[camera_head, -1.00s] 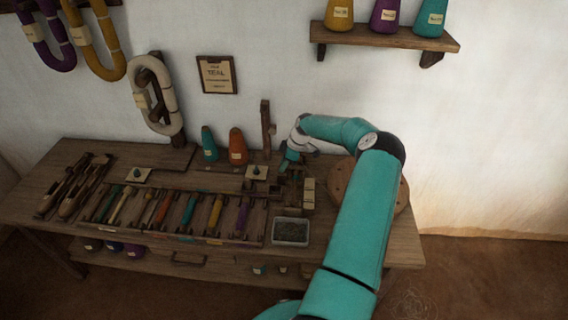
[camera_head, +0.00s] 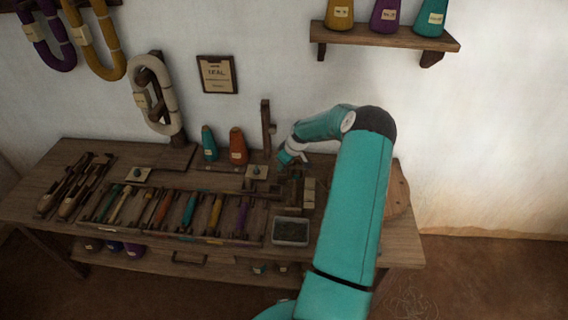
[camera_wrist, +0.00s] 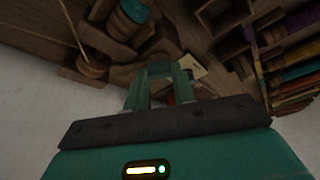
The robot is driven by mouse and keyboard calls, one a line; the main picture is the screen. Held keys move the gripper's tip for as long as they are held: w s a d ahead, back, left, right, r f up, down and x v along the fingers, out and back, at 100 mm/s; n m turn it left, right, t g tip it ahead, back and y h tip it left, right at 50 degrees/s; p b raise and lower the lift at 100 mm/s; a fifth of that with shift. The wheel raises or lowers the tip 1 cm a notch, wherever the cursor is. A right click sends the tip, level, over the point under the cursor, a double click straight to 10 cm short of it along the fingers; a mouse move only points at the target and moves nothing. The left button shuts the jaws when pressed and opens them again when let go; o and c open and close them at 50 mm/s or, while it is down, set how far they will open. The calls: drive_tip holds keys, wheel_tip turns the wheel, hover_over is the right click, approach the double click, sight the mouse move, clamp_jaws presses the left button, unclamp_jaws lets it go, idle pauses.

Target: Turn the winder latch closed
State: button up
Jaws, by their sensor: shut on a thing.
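My gripper (camera_head: 285,158) is at the back right of the workbench, just right of the wooden upright post (camera_head: 266,128). In the wrist view its two teal fingers (camera_wrist: 160,88) are close together, shut on a small part at the winder. I take this part to be the winder latch; it is mostly hidden by the fingers, so its angle cannot be told. A pale tag (camera_wrist: 192,67) lies just beyond the fingers.
Orange (camera_head: 238,146) and teal (camera_head: 209,143) cones stand left of the post. A rack of coloured shuttles or bobbins fills the front of the workbench (camera_head: 120,153). A grey tray (camera_head: 290,232) is at the front right. A shelf (camera_head: 385,38) hangs above.

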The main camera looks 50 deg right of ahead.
drive_tip(key=m+h, duration=0.1)
drive_tip(key=m, duration=0.3)
drive_tip(key=m+h, duration=0.1)
drive_tip(key=m, duration=0.1)
drive_tip(key=shift+w+a+r+h, duration=0.1)
drive_tip(key=shift+w+a+h, duration=0.05)
drive_tip(key=shift+a+h, duration=0.15)
drive_tip(key=m, duration=0.2)
drive_tip(key=m+g+h, duration=0.1)
drive_tip(key=m, duration=0.2)
drive_tip(key=shift+h, duration=0.3)
drive_tip(key=shift+m+g, duration=0.3)
drive_tip(key=shift+m, duration=0.1)
drive_tip(key=o, duration=1)
drive_tip(key=v, duration=1.3)
drive_tip(key=shift+a+r, duration=0.1)
drive_tip(key=shift+r, duration=0.2)
